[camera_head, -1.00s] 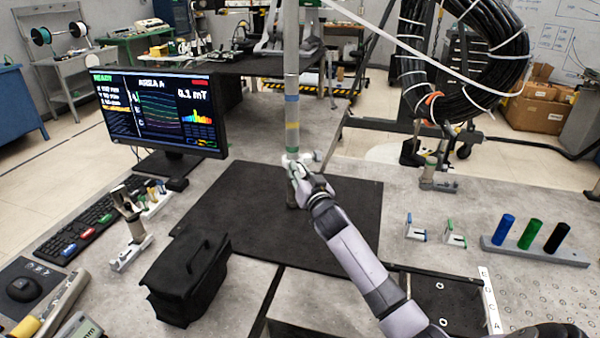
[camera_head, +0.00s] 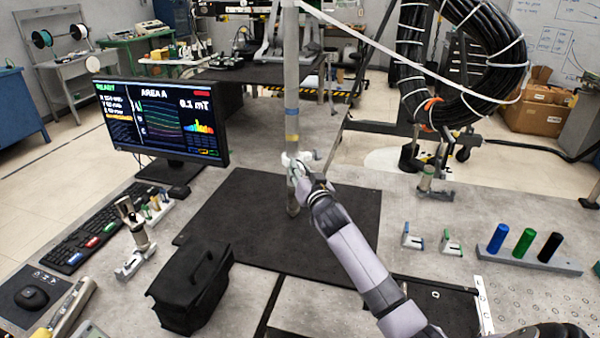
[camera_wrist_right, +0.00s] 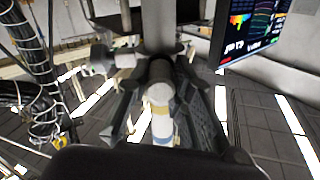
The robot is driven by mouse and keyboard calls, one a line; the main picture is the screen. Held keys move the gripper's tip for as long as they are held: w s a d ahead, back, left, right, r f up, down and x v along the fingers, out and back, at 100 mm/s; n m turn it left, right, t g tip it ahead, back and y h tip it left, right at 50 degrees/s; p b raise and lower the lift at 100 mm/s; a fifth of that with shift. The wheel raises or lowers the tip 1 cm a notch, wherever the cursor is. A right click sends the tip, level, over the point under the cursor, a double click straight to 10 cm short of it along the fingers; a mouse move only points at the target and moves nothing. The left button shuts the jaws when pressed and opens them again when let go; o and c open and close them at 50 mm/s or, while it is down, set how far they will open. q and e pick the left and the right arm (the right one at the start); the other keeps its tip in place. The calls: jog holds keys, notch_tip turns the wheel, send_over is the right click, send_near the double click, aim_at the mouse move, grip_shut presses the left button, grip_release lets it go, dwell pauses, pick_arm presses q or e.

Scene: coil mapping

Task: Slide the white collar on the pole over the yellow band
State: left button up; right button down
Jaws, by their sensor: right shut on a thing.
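The pole (camera_head: 291,75) stands upright over the dark mat in the head view. It carries a blue band (camera_head: 292,111) and, lower down, a yellow band (camera_head: 292,137). The white collar (camera_head: 304,157) is around the pole just below the yellow band. My right gripper (camera_head: 300,168) is shut on the collar from the front right and hides part of it. In the right wrist view, the right gripper's dark fingers (camera_wrist_right: 163,110) lie on both sides of the pole, and a yellow band (camera_wrist_right: 162,140) shows between them. My left gripper is not in view.
A dark mat (camera_head: 235,225) lies under the pole. A monitor (camera_head: 158,120) and a black bag (camera_head: 190,285) stand to the left. A rack with blue, green and black cylinders (camera_head: 560,266) stands at the right. A cable coil (camera_head: 465,60) hangs behind.

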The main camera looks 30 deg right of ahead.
notch_tip(320, 180, up, 8)
jog(key=p, duration=0.4)
jog(key=shift+p, duration=0.4)
jog(key=c, duration=1.4)
grip_release()
jog(key=shift+f, duration=0.1)
jog(key=v, duration=1.2)
